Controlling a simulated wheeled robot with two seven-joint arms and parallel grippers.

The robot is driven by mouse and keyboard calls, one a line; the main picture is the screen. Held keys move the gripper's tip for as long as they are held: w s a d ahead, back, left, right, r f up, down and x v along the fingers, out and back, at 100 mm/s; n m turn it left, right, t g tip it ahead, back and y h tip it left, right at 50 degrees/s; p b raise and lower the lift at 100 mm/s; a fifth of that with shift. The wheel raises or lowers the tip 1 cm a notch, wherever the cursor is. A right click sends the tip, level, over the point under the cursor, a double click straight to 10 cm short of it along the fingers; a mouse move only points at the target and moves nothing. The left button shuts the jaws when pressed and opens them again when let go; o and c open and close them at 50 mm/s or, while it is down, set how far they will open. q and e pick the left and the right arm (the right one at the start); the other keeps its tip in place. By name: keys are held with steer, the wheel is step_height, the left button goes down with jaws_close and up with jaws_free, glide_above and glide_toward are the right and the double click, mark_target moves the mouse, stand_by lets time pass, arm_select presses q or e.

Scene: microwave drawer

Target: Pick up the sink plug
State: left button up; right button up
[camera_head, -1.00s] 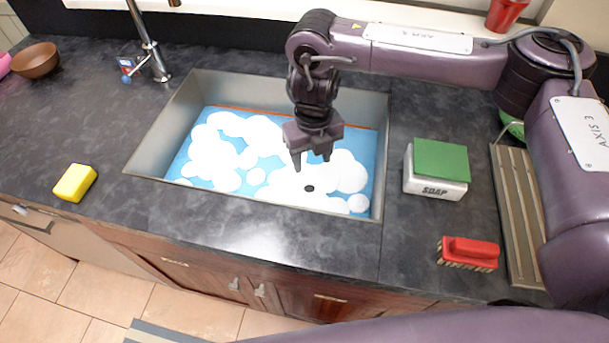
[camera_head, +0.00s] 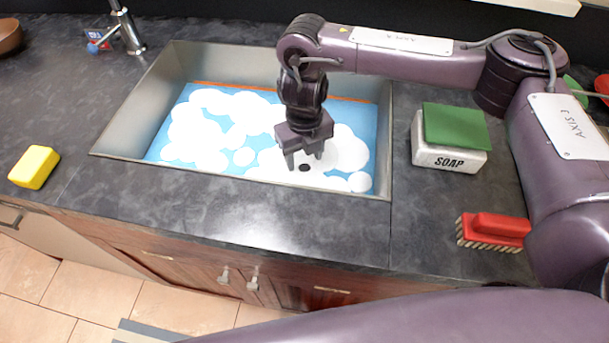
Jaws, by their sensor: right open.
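The sink (camera_head: 128,135) is filled with blue water and white foam (camera_head: 205,135). A small dark round spot, which looks like the sink plug (camera_head: 305,168), shows in the foam near the front right of the basin. My right gripper (camera_head: 304,163) hangs fingers-down over the basin, open and empty, with its fingertips just above and around the plug in the picture. I cannot tell the exact height gap. My left gripper is not in view.
A soap box (camera_head: 448,157) with a green sponge (camera_head: 456,127) stands right of the sink. A red brush (camera_head: 494,232) lies in front of it. A yellow sponge (camera_head: 34,167) lies at left. The faucet (camera_head: 127,30) stands at the back left. The front counter strip is clear.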

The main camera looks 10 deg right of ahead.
mark_target(304, 167)
step_height(304, 167, down, 5)
steer(key=shift+r+b, duration=0.1)
steer(key=shift+b, duration=0.2)
steer(key=c, duration=1.1)
steer(key=shift+o, duration=0.2)
steer(key=shift+r, duration=0.1)
